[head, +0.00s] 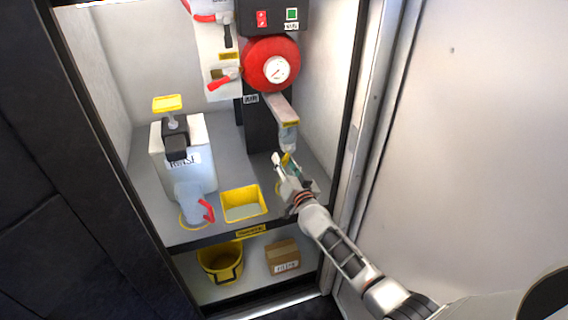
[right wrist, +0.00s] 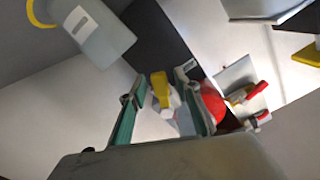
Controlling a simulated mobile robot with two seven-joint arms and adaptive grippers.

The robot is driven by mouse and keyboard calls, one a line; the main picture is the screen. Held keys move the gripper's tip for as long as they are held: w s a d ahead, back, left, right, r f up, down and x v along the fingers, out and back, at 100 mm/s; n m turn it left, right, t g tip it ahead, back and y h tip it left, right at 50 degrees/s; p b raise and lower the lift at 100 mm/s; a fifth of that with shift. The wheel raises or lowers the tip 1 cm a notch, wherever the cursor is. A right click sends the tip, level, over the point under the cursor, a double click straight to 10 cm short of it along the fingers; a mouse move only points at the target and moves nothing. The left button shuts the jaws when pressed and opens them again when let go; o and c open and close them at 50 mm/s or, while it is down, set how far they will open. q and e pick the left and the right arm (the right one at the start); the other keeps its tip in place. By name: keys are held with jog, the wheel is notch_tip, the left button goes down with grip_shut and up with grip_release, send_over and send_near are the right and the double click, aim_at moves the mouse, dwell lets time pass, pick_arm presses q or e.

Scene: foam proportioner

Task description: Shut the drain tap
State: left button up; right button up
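A small yellow lever, which looks like the drain tap (head: 286,157), sits under the clear bowl below the red round gauge body (head: 270,64). In the right wrist view the yellow lever (right wrist: 160,90) lies between the two fingers, over a pale fitting. My right gripper (head: 286,166) reaches up to it from the lower right. Its fingers (right wrist: 160,105) are apart, one on each side of the lever, and I cannot tell whether either touches it. The gripper partly hides the tap in the head view. My left gripper is not in view.
A white tank (head: 200,150) and a jug with a red handle (head: 195,204) stand left on the shelf. A yellow tray (head: 262,209) is beside them. Red-handled valves (head: 222,81) are above. A yellow bucket (head: 208,262) and a box (head: 283,256) sit below. The cabinet's right wall is close.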

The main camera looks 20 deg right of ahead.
jog(key=shift+r, duration=0.1)
grip_shut()
